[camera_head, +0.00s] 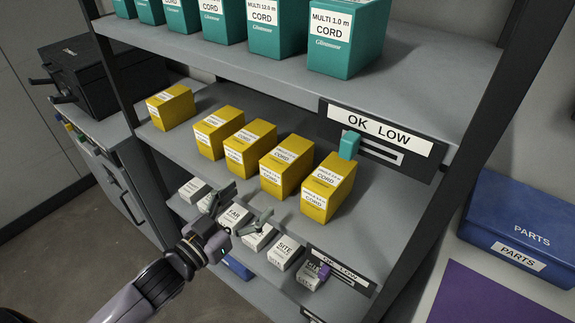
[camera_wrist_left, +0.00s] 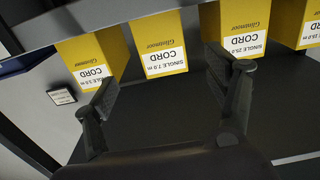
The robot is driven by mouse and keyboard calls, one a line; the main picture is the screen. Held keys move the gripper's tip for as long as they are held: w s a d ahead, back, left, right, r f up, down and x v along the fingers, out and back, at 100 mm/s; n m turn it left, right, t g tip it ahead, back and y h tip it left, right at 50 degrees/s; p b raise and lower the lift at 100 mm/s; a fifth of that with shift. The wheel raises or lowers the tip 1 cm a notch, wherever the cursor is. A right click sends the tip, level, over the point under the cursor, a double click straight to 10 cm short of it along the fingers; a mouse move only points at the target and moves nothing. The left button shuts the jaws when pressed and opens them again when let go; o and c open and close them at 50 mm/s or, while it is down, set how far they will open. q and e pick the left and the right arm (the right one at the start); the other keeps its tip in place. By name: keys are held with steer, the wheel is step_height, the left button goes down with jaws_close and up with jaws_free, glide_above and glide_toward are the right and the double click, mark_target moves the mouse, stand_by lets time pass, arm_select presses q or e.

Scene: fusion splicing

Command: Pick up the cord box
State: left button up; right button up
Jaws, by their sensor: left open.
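Cord boxes stand in two rows on a shelf rack. Several yellow ones labelled CORD, such as the rightmost yellow box (camera_head: 327,190) and the leftmost yellow box (camera_head: 170,107), are on the middle shelf. Several teal ones, such as the teal MULTI box (camera_head: 347,45), are on the shelf above. My left gripper (camera_head: 246,205) is open and empty, in front of and below the yellow row. In the left wrist view the yellow SINGLE 7.0 m box (camera_wrist_left: 163,42) shows upside down beyond and between the open fingers (camera_wrist_left: 163,84), apart from them. My right gripper is not in view.
White boxes (camera_head: 285,252) stand on the lower shelf close to my left gripper. An OK/LOW plate (camera_head: 378,130) with a teal slider is at the shelf's right. A blue PARTS bin (camera_head: 520,228) is far right, a black case (camera_head: 90,72) at left.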

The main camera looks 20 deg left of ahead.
mark_target(271, 180)
arm_select(q)
steer(key=x, duration=0.6)
steer(key=shift+w+r+p, duration=0.1)
steer(key=shift+w+p, duration=0.2)
steer(key=shift+p, duration=0.1)
steer(key=shift+w+d, duration=0.2)
steer(key=shift+w, duration=0.2)
steer(key=p+x, duration=0.1)
steer(key=x, duration=0.3)
steer(key=shift+w, duration=0.1)
steer(key=shift+w+d, duration=0.15)
steer(key=shift+w, duration=0.3)
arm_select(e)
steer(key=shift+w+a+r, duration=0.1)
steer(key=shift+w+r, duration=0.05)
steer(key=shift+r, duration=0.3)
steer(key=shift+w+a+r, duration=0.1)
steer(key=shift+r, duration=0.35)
arm_select(q)
steer(key=shift+c, duration=0.5)
steer(key=c, duration=1.4)
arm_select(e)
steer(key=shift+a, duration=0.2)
